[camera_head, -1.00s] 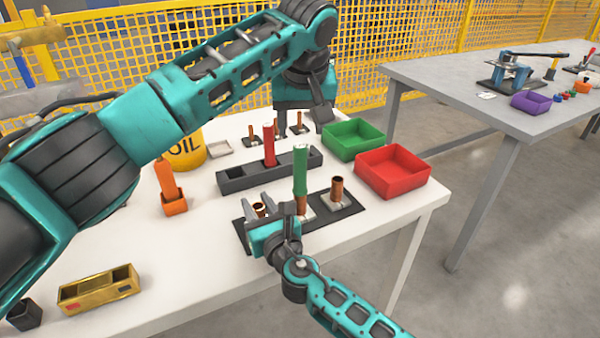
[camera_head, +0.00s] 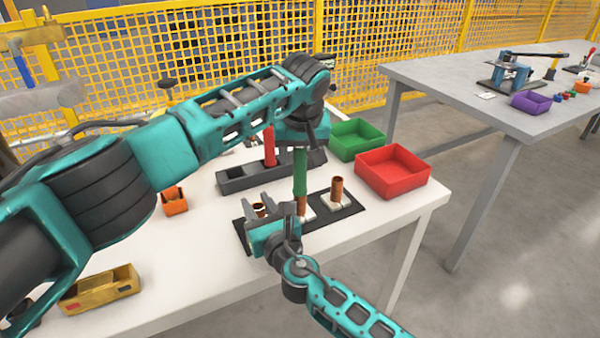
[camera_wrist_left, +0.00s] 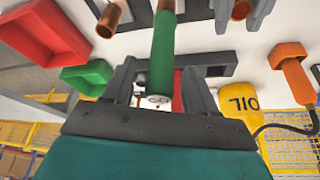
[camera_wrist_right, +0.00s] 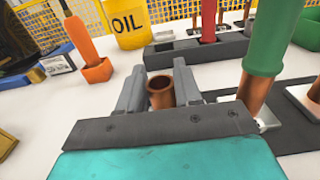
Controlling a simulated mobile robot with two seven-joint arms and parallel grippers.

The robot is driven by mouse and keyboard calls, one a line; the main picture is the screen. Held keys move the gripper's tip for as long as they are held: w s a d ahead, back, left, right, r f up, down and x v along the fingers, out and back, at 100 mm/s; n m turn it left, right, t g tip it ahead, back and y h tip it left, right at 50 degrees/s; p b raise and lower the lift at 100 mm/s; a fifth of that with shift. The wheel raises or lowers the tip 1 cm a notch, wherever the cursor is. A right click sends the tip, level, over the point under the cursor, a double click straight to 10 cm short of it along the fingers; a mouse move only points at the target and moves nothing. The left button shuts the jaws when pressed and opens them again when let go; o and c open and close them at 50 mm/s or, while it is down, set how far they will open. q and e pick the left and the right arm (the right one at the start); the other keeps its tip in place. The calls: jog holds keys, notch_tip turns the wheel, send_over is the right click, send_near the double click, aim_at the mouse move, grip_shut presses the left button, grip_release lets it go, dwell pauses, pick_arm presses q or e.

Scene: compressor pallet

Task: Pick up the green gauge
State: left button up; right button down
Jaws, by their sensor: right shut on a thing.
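The green gauge (camera_head: 300,175) stands upright over the middle copper tube of a black base plate (camera_head: 320,212). It also shows in the left wrist view (camera_wrist_left: 162,55) and right wrist view (camera_wrist_right: 278,35). My left gripper (camera_head: 301,148) is above it, at its upper end. In the left wrist view its fingers are spread on either side of the gauge, with gaps between. My right gripper (camera_head: 260,203) is low at the plate's left end, with its fingers on either side of a copper tube (camera_wrist_right: 160,92), shut on it.
A red gauge (camera_head: 269,148) stands in a dark grey block (camera_head: 236,178) behind. Red (camera_head: 393,172) and green (camera_head: 357,140) bins lie right. An orange holder (camera_head: 174,200) and a brass box (camera_head: 100,290) are left. Another copper tube (camera_head: 337,188) stands right of the gauge.

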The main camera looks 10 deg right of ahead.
pick_arm(q)
grip_shut()
dwell(0.3)
dwell(0.3)
notch_tip(320, 180, up, 10)
jog(key=shift+r, duration=0.1)
pick_arm(e)
jog(key=c, duration=0.7)
grip_release()
